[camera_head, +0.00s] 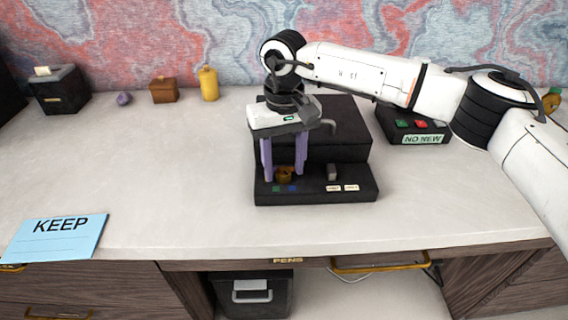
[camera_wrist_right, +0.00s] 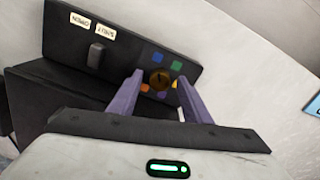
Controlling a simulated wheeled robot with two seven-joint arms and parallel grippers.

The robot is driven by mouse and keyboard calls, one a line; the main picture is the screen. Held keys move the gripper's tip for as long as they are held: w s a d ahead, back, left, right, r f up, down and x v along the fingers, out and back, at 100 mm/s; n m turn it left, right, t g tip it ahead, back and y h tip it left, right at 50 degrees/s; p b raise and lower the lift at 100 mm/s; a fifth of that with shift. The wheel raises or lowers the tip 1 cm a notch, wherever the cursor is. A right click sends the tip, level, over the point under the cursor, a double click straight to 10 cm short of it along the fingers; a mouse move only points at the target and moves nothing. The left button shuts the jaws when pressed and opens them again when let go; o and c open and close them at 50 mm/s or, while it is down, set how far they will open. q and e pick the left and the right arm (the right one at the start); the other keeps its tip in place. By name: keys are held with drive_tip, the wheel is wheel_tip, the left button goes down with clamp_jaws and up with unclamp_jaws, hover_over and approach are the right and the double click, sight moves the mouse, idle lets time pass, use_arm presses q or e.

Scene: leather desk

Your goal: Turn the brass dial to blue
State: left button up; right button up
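The brass dial (camera_head: 285,175) sits on the sloped front panel of a black box (camera_head: 315,192). In the right wrist view the dial (camera_wrist_right: 159,79) has small coloured squares around it: blue (camera_wrist_right: 176,66), green (camera_wrist_right: 157,58), purple and orange. My right gripper (camera_head: 284,172) points down over the panel, its purple fingers on either side of the dial. In the right wrist view the fingers (camera_wrist_right: 158,95) stand apart with the dial showing between them; I cannot tell whether they touch it. The left gripper is not in view.
A lever switch (camera_head: 332,172) stands right of the dial, by two white labels (camera_head: 342,188). A black box with coloured buttons (camera_head: 414,124) is at right. A blue KEEP card (camera_head: 56,238) lies front left. The desk's left middle is clear.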

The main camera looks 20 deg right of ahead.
sight(284, 171)
wheel_tip(284, 171, up, 10)
drive_tip(key=shift+r, duration=0.15)
idle(0.4)
idle(0.3)
